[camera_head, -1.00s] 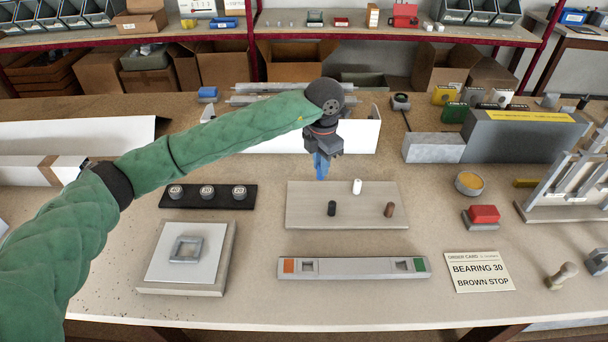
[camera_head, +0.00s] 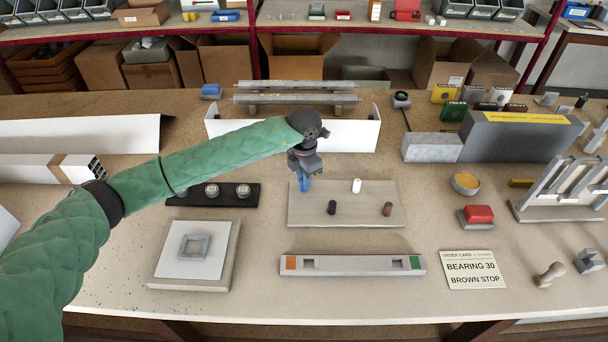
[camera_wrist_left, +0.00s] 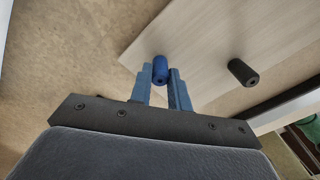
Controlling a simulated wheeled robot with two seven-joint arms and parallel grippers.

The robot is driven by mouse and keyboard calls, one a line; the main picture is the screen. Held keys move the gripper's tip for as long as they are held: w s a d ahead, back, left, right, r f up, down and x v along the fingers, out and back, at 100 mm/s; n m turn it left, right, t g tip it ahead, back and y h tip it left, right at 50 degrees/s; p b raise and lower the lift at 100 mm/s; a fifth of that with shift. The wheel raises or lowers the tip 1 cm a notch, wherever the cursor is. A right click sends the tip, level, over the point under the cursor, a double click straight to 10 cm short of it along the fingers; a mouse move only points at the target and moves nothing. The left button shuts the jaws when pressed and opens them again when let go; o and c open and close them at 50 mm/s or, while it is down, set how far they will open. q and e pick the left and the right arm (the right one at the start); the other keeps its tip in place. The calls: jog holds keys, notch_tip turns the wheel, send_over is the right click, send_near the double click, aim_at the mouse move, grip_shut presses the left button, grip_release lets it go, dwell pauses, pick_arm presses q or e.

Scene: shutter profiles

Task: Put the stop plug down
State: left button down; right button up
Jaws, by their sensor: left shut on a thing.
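My left gripper (camera_head: 304,186) hangs over the left part of the pale wooden board (camera_head: 345,216), fingers down. It is shut on a blue stop plug, seen between the fingertips in the left wrist view (camera_wrist_left: 160,70). In the head view the plug cannot be told apart from the blue fingers. Whether the plug touches the board is unclear. A white plug (camera_head: 356,185), a black plug (camera_head: 332,207) and a brown plug (camera_head: 388,209) stand on the board. The black plug also shows in the left wrist view (camera_wrist_left: 243,72). My right gripper is out of view.
A black strip with round bearings (camera_head: 243,191) lies left of the board. A grey profile (camera_head: 352,265) lies in front. The order card (camera_head: 472,269) reads "BEARING 30, BROWN STOP". A square frame (camera_head: 194,247) sits on a white pad at the left front.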

pick_arm(q)
jog(key=shift+f, duration=0.1)
jog(key=shift+f, duration=0.1)
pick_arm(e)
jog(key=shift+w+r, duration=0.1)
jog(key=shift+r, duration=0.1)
pick_arm(q)
jog(key=c, duration=1.3)
grip_release()
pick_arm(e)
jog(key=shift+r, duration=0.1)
